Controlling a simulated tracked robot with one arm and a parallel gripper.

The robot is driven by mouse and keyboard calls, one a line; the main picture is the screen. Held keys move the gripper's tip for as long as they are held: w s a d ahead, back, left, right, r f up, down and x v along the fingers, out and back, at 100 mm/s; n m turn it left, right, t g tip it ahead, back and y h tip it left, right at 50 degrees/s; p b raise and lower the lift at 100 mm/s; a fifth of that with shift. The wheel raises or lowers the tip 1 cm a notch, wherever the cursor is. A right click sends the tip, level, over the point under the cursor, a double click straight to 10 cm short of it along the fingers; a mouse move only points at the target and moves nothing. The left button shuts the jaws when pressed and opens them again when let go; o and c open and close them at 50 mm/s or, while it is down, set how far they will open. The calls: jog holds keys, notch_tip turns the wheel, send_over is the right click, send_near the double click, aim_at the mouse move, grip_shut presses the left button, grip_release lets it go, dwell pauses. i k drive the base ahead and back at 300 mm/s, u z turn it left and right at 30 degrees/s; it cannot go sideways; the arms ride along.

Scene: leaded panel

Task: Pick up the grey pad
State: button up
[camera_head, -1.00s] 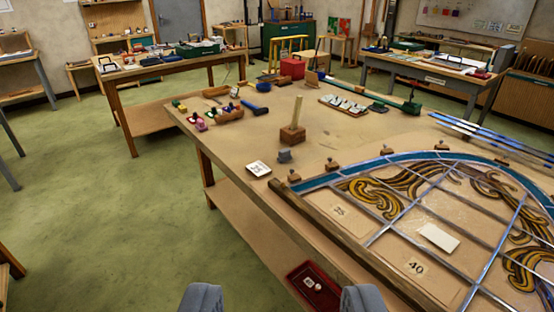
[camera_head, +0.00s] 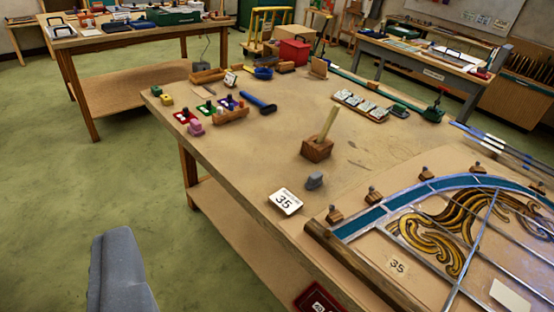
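A small grey piece, which looks like the grey pad (camera_head: 314,180), lies on the workbench (camera_head: 235,155). It sits between a white card marked 35 (camera_head: 285,201) and a wooden block with an upright stick (camera_head: 317,150). Nothing covers it. Only one grey finger of my gripper (camera_head: 118,270) shows, at the lower left over the green floor. The other finger is out of view. No second finger meets the visible one and nothing is against it, so it looks open and empty, well short of the pad.
The leaded panel (camera_head: 435,230) fills the bench's right side, edged by a wooden batten (camera_head: 365,272) and small wooden blocks. A red tray (camera_head: 318,299) shows at the bottom. Small coloured items and a blue-handled tool (camera_head: 258,103) lie farther back. Bare bench surrounds the pad.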

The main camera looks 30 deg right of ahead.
aim_at(315, 179)
jog(key=z, duration=0.4)
jog(key=i, duration=1.45)
jog(key=z, duration=0.9)
